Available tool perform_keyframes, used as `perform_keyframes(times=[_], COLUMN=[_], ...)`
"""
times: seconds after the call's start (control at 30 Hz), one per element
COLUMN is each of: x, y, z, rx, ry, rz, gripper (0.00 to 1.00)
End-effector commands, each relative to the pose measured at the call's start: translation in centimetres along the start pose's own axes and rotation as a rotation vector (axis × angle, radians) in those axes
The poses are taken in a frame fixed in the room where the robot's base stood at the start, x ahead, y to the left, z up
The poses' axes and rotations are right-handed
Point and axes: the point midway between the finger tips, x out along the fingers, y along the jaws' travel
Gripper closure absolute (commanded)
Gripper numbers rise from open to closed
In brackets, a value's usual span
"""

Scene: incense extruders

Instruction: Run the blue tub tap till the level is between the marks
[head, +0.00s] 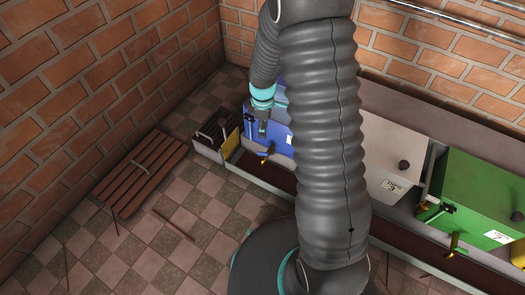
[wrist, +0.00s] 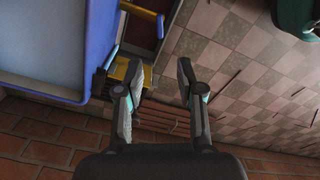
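The blue tub (head: 278,142) stands at the back, partly hidden behind my arm in the head view. A small brass tap (head: 266,156) sticks out low on its front. In the wrist view the blue tub (wrist: 50,45) fills the upper left. My gripper (head: 262,131) is at the tub's left front, above the tap. In the wrist view its two fingers (wrist: 158,66) are apart with nothing between them. I cannot make out the level or its marks in either view.
A white tub (head: 398,150) and a green tub (head: 485,190) stand to the right, the green one with its own brass tap (head: 453,244). A dark crate and a yellow item (head: 231,142) sit left of the blue tub. A slatted wooden rack (head: 140,173) lies on the tiled floor.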

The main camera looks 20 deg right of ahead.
Motion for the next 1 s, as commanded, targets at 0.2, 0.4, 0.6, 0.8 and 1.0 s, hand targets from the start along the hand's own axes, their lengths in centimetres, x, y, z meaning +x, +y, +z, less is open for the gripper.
perform_keyframes(times=[0.2,0.4,0.6,0.8,1.0], x=[2.0,5.5,9.2,12.3,13.9], y=[0.0,0.0,0.0,0.0,0.0], z=[0.0,0.0,0.0,0.0,0.0], rx=[-0.01,-0.009,-0.009,-0.008,-0.008], ry=[-0.002,-0.003,-0.003,-0.003,-0.003], rz=[-0.005,-0.006,-0.005,-0.005,-0.004], gripper=[0.62,0.62,0.62,0.62,0.62])
